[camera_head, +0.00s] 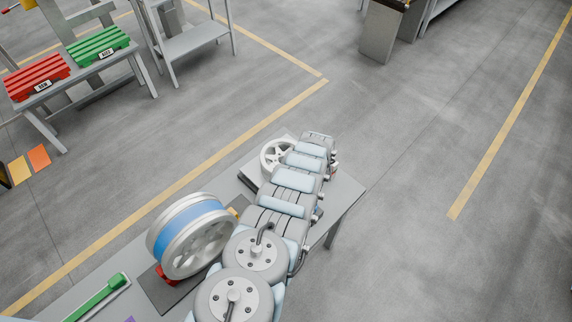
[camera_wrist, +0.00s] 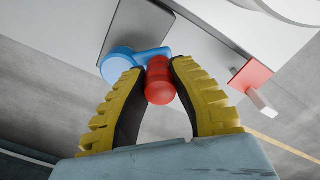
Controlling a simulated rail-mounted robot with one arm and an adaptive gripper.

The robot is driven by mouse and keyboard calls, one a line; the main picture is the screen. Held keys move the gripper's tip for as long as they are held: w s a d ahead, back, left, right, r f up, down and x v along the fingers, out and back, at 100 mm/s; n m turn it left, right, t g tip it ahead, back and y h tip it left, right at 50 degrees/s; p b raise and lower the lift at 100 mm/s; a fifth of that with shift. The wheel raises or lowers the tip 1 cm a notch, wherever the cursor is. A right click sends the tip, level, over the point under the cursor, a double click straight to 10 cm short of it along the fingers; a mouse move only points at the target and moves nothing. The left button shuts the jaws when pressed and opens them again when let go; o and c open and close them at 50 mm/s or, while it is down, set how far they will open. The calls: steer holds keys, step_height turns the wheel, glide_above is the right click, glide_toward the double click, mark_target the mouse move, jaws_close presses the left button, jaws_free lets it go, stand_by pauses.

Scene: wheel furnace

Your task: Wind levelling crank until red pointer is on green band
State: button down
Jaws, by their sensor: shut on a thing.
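The levelling crank (camera_wrist: 121,65) shows in the wrist view as a blue arm with a round hub. Its red knob (camera_wrist: 160,82) sits between the two yellow-and-black fingers of my gripper (camera_wrist: 158,69), which is shut on it. The crank is mounted beside a grey plate. A red block with a white stub (camera_wrist: 250,76) shows to the right; I cannot tell whether it is the pointer. I cannot make out the green band. In the head view my arm hides the gripper and the crank.
A grey table (camera_head: 343,190) carries a white spoked wheel (camera_head: 275,154) at its far end and a wheel with a blue band (camera_head: 190,236) nearer. A green bar (camera_head: 97,298) lies at lower left. Red (camera_head: 36,77) and green (camera_head: 101,46) pallets sit on a stand. The right floor is clear.

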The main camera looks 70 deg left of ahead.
steer(key=shift+s+p, duration=0.45)
steer(key=shift+s, duration=0.6)
steer(key=shift+f, duration=0.1)
steer(key=shift+s+d+p, duration=0.1)
steer(key=shift+s+p, duration=0.1)
steer(key=shift+p, duration=0.15)
steer(key=shift+s+d+r+p, duration=0.25)
steer(key=shift+s+p, duration=0.35)
steer(key=shift+p, duration=0.3)
steer(key=shift+s+d+f+p, duration=0.2)
steer(key=shift+s+d+p, duration=0.15)
steer(key=shift+s+p, duration=0.2)
steer(key=shift+f, duration=0.15)
